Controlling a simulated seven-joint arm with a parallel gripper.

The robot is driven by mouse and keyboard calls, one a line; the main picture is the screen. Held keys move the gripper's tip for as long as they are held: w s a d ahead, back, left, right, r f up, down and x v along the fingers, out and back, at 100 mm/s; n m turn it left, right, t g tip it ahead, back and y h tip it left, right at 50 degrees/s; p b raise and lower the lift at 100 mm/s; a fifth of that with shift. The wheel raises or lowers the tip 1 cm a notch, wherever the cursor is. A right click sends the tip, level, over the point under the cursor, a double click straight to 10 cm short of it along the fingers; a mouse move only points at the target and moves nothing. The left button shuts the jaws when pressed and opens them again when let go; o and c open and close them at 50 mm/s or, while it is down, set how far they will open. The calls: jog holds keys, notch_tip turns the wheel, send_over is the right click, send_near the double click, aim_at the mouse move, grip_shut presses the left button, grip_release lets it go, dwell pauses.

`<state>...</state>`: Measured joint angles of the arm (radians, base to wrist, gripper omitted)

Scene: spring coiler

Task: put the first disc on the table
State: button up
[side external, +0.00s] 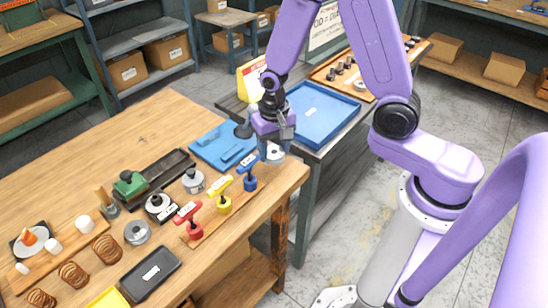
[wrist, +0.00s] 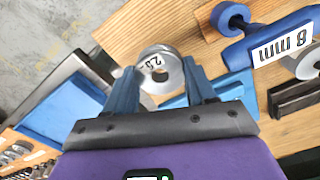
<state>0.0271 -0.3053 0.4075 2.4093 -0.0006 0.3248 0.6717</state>
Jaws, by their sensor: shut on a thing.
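My gripper (side external: 277,137) is at the far right end of the wooden table (side external: 140,125), pointing down. It is shut on a silver disc (side external: 275,153) with a centre hole. In the wrist view this disc (wrist: 152,76) sits between the two blue fingertips (wrist: 160,84), with a label partly readable as "2.0". The disc is close over the table's corner; I cannot tell whether it touches the wood. Other silver round parts (side external: 193,182) (side external: 137,232) stand farther left on the table.
A blue T-handled tool (side external: 249,178), marked "8 mm" in the wrist view (wrist: 285,45), stands close left of my gripper, beside yellow (side external: 223,195) and red (side external: 189,220) ones. A blue mat (side external: 215,150) lies behind. A blue tray (side external: 315,115) is on the side bench.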

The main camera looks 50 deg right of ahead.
aim_at(274, 168)
jog(key=shift+f, duration=1.75)
jog(key=shift+f, duration=0.1)
jog(key=o, duration=1.3)
jog(key=shift+o, duration=0.2)
notch_tip(274, 168, up, 12)
jog(key=s+r+n, duration=0.2)
jog(key=s+n, duration=0.6)
jog(key=s, duration=0.2)
jog(key=s+d+r+n, duration=0.1)
jog(key=s+r+n, duration=0.2)
jog(key=s+n, duration=0.6)
jog(key=shift+s+r, duration=0.3)
jog(key=shift+s, duration=0.8)
jog(key=shift+d, duration=0.1)
